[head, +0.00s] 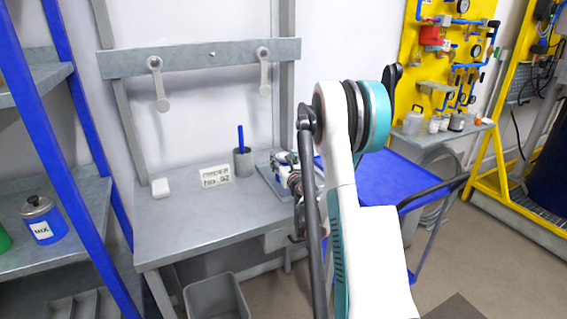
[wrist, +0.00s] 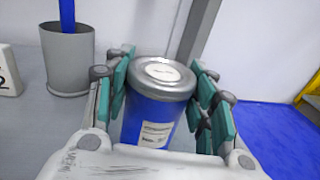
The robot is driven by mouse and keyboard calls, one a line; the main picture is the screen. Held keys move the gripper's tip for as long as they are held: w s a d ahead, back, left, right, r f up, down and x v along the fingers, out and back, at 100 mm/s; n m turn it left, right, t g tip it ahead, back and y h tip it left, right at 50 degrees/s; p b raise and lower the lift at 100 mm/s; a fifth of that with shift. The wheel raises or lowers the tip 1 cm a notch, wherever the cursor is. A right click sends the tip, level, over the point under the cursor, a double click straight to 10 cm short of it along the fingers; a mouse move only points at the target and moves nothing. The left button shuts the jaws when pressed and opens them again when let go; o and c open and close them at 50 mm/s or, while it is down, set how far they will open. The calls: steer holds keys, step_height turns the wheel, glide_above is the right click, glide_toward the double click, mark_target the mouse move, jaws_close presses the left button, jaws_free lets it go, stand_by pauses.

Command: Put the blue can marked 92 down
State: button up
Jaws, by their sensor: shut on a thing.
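A blue can (wrist: 152,118) with a grey lid and a white label stands upright between the green-padded fingers of my gripper (wrist: 162,75) in the wrist view. The fingers are shut on its sides. The label's print is too small to read. In the head view my own arm hides most of the gripper and can, over the right end of the grey bench (head: 200,232). I cannot tell whether the can's base touches the bench. An order sign (head: 216,176) reading No. 92 stands on the bench; its edge shows in the wrist view (wrist: 8,72).
A grey cup (head: 243,163) with a blue stick stands right of the sign; it is left of the can in the wrist view (wrist: 68,62). A white block (head: 160,188) lies at the bench's left. The front middle of the bench is clear. A grey bin (head: 215,298) is below.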

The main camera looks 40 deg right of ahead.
steer(key=shift+r, duration=0.1)
steer(key=shift+f, duration=0.2)
steer(key=o, duration=1.1)
steer(key=shift+o, duration=0.7)
steer(key=shift+r, duration=0.15)
steer(key=shift+s+a+r, duration=0.1)
steer(key=shift+s, duration=0.05)
steer(key=v, duration=1)
steer(key=shift+s+a, duration=0.1)
steer(key=shift+s, duration=0.15)
steer(key=shift+s+a+b, duration=0.25)
steer(key=shift+s+b, duration=0.25)
steer(key=shift+s, duration=0.05)
